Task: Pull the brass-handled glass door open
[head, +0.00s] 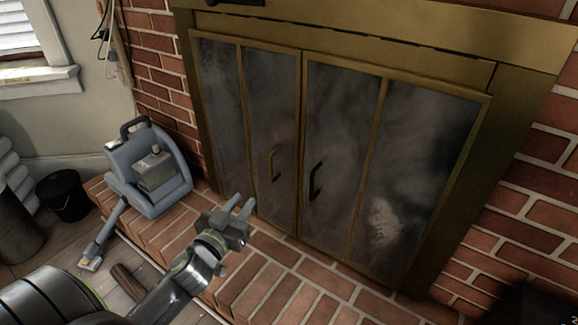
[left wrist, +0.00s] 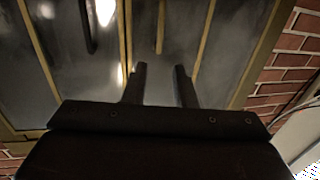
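The fireplace has a brass-framed glass door (head: 268,120) on the left with a brass handle (head: 272,164) near its right edge. The door looks closed. The handle also shows in the left wrist view (left wrist: 161,28), beyond the gap between the fingertips. My left gripper (head: 243,206) is below and to the left of the handle, above the brick hearth. Its fingers (left wrist: 160,68) are apart with nothing between them, and they do not touch the handle. My right gripper is not in view.
A second glass door (head: 390,165) with a black handle (head: 316,180) is closed on the right. A blue-grey machine (head: 178,178) stands on the brick hearth (head: 255,285) at left. A black bucket (head: 64,196) stands farther left. Brick walls flank the fireplace.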

